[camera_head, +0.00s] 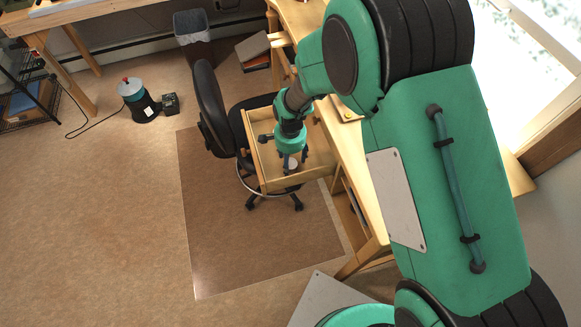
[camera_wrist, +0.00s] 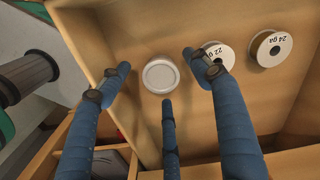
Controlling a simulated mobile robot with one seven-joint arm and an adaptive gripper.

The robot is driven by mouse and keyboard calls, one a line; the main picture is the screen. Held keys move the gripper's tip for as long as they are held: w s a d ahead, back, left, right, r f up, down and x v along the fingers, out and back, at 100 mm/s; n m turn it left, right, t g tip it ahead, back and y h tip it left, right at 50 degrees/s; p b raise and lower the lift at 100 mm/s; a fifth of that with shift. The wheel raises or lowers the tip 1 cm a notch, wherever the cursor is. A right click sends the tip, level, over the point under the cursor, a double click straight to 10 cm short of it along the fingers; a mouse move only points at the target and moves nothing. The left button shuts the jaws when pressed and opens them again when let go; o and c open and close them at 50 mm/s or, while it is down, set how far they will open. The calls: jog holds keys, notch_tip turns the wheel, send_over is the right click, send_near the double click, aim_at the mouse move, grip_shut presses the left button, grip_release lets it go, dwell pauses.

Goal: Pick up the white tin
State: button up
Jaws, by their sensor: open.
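The white tin (camera_wrist: 161,76) is a small round white lidded thing on the floor of an open wooden drawer (camera_head: 262,150), upper middle of the wrist view. In the head view a small pale round shape, probably the tin (camera_head: 291,164), shows under my gripper (camera_head: 292,165). In the wrist view the blue fingers of my gripper (camera_wrist: 158,85) are spread open around the tin. One finger is on its left, one on its right and one below it in the picture. I see no contact; the exact height gap is hard to tell.
Two labelled wire spools, a near one (camera_wrist: 218,55) and a far one (camera_wrist: 271,48), lie right of the tin in the drawer; the right finger is close to the near spool. Drawer walls surround them. A black chair (camera_head: 212,110) stands against the drawer's left side.

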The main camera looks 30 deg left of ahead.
jog(key=shift+f, duration=0.45)
jog(key=c, duration=1.3)
